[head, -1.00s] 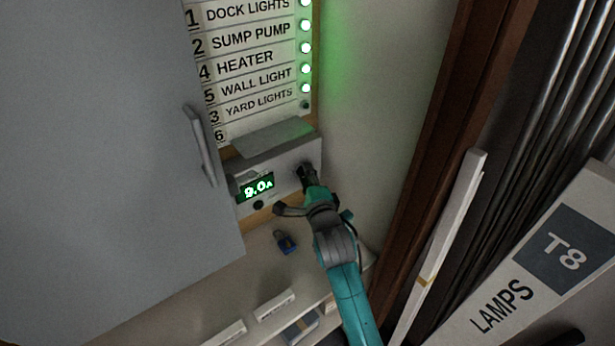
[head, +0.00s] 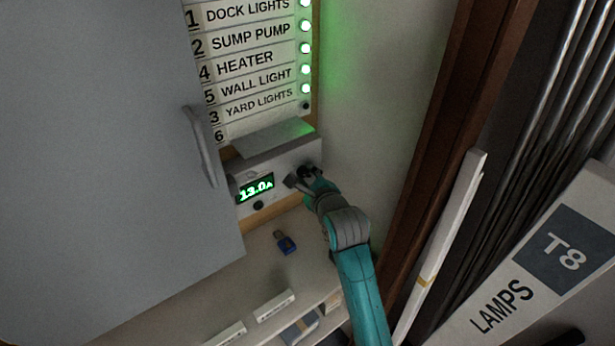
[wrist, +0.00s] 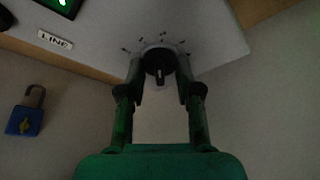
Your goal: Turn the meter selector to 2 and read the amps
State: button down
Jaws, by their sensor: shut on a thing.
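The grey meter box (head: 279,175) hangs below the label panel. Its green display (head: 255,189) reads 13.0A. In the wrist view the black selector knob (wrist: 159,66) sits on the box face with small marks around it, too small to read. My gripper (head: 308,177) is at the knob, with one finger on each side of it, shut on it. It also shows in the wrist view (wrist: 160,80). In the head view my gripper mostly hides the knob, so its pointed number cannot be told.
The label panel (head: 250,65) lists circuits, with several green lamps lit and the bottom one dark. A blue padlock (head: 285,242) is below the box. A grey door (head: 110,150) stands at left. A LAMPS T8 carton (head: 540,270) and white strip (head: 440,245) are at right.

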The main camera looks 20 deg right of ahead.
jog(key=shift+m+y, duration=0.3)
jog(key=shift+m, duration=0.2)
jog(key=c, duration=0.8)
grip_release()
jog(key=shift+s, duration=0.1)
jog(key=v, duration=1.1)
jog(key=shift+s+r, duration=0.35)
